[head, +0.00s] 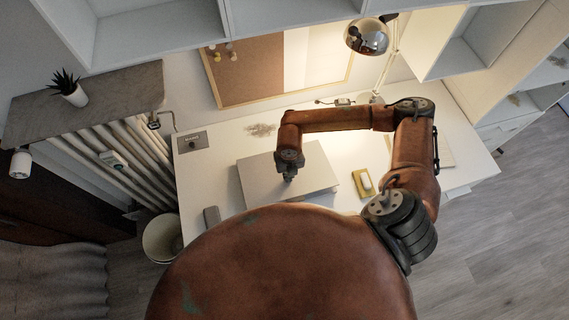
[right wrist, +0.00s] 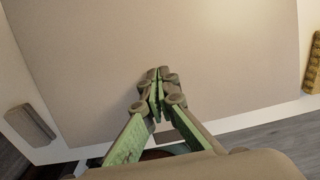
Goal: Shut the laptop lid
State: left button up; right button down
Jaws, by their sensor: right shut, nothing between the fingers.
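The laptop (head: 262,178) lies on the white desk as a plain grey slab. Its lid is down flat or nearly flat, with no screen or keyboard showing. I cannot tell whether a thin gap is left under the lid. My right gripper (head: 289,179) points down over the laptop's front part. In the right wrist view the lid's plain surface (right wrist: 165,60) fills most of the picture. There my right gripper (right wrist: 157,75) is shut and empty, with its fingertips over the lid. Whether they touch it I cannot tell. My left gripper is not in view.
A grey block (head: 211,216) lies left of the laptop near the desk's front edge. A chrome lamp (head: 367,36) hangs above the desk, under white shelves. Bare desk (head: 215,175) shows left of the laptop.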

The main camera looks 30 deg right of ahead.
jog(key=shift+f+b, duration=1.05)
jog(key=shift+f, duration=0.65)
jog(key=shift+r+p, duration=2.5)
jog(key=shift+r, duration=1.15)
notch_tip(320, 180, up, 8)
jog(key=shift+r, duration=0.1)
